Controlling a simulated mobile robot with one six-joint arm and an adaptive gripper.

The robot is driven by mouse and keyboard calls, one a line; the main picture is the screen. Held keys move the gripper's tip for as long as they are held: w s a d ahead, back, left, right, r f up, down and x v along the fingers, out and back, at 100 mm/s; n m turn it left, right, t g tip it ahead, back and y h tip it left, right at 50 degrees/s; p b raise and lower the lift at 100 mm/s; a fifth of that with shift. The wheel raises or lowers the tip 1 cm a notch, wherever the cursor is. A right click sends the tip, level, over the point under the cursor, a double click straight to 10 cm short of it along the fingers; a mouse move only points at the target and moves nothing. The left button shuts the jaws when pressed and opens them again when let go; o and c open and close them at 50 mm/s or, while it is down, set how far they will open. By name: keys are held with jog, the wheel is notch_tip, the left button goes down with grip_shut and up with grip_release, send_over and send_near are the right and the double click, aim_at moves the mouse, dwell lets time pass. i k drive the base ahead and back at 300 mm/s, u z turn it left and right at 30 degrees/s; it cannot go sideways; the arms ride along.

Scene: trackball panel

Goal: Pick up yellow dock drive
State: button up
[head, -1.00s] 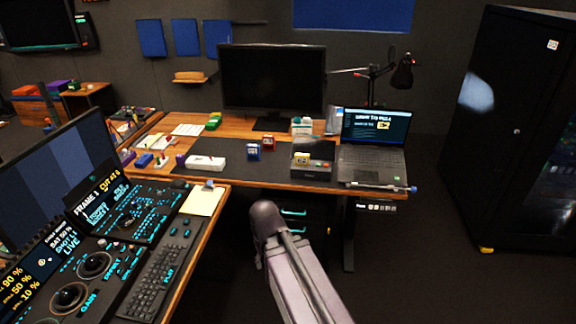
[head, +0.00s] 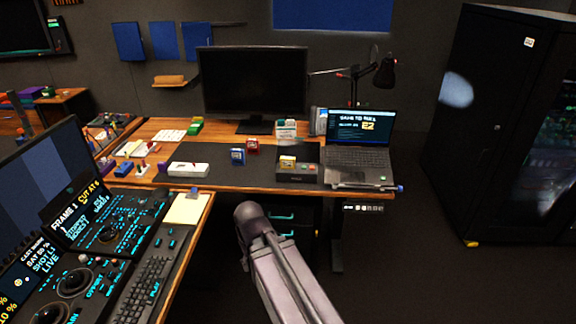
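A small yellow drive (head: 287,162) sits in the top of a dark dock box (head: 297,173) on the desk's black mat, left of the laptop. The dock has small coloured buttons on its front right. My arm (head: 275,260) reaches up from the bottom of the head view, in front of the desk and well short of the dock. My gripper's fingers cannot be made out, so whether it is open or shut is hidden.
A blue drive (head: 238,156) and a red drive (head: 252,146) stand on the mat left of the dock. The open laptop (head: 358,160) is to its right, a monitor (head: 252,80) behind. A trackball console (head: 100,255) fills the lower left. Dark floor is clear at right.

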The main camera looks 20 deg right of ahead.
aim_at(286, 163)
jog(key=i, duration=1.55)
jog(key=u, duration=0.05)
